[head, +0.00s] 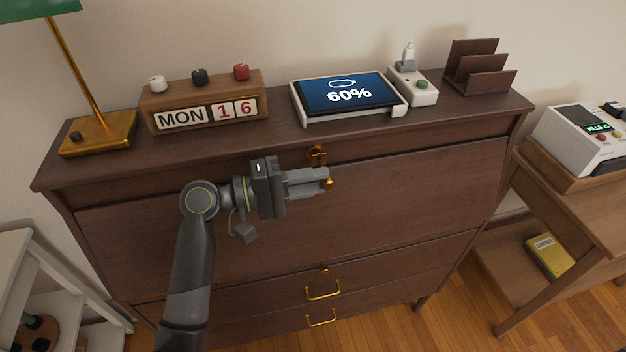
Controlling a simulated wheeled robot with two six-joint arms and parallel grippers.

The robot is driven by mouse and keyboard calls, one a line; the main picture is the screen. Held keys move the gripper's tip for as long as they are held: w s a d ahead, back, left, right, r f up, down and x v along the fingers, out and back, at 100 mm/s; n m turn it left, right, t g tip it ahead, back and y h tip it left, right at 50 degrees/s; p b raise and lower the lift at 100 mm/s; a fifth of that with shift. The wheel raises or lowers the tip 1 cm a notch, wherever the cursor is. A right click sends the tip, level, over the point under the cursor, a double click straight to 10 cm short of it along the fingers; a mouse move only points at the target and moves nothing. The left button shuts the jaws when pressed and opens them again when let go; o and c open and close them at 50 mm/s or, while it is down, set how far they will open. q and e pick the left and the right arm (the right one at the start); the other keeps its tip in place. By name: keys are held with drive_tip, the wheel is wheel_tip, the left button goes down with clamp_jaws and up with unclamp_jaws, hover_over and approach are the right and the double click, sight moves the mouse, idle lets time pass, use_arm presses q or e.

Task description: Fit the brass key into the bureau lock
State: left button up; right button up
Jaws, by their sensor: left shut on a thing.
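The dark wooden bureau (420,180) fills the middle of the head view, its front panel closed. The fingers hide the rest. My right gripper is out of view.
On the bureau top stand a brass lamp (99,133), a calendar block (205,102), a tablet on a white stand (347,92), a white socket block (414,88) and a letter rack (478,72). A side table (555,195) stands at right, white shelves (50,270) at left.

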use_arm(q)
drive_tip(key=shift+w+a+b, duration=0.2)
drive_tip(key=shift+w, duration=0.45)
drive_tip(key=shift+w+a+b, duration=0.2)
drive_tip(key=shift+w, duration=0.4)
idle(0.3)
drive_tip(key=o, duration=1)
drive_tip(key=shift+o, duration=0.2)
drive_tip(key=v, duration=0.6)
idle(0.5)
